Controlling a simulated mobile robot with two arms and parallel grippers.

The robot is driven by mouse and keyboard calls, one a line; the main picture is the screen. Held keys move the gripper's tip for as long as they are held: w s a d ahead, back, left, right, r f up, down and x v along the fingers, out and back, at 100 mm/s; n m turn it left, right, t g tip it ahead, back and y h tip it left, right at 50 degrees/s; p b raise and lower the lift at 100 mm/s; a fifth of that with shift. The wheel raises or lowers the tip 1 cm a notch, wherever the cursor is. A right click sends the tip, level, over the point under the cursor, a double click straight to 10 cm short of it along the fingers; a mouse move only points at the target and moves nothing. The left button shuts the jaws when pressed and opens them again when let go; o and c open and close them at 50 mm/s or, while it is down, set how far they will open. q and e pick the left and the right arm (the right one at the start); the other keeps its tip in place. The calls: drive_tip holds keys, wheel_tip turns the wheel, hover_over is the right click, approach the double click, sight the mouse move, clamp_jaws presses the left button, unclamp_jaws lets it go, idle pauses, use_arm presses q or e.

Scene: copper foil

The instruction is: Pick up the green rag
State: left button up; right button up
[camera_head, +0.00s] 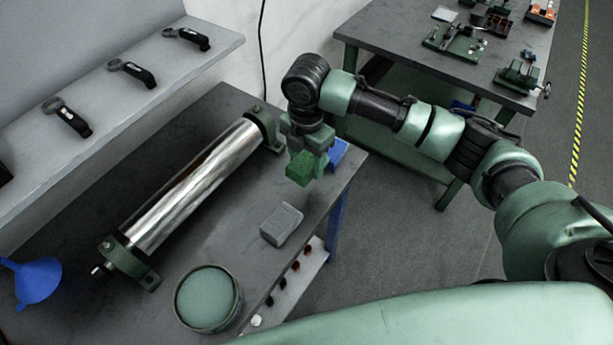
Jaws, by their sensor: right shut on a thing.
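I cannot tell from this view how high the rag is above the table. My left gripper is not in view.
A shiny metal roller (195,185) lies on green mounts. A grey block (282,224), a round green dish (207,298) and a blue funnel (36,281) stand nearby. A blue object (338,152) sits behind the gripper. A shelf (110,105) holds tools; another bench (400,40) stands behind.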

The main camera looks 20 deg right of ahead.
sight(306, 162)
wheel_tip(306, 162, up, 12)
drive_tip(key=b, duration=0.1)
drive_tip(key=shift+b, duration=0.3)
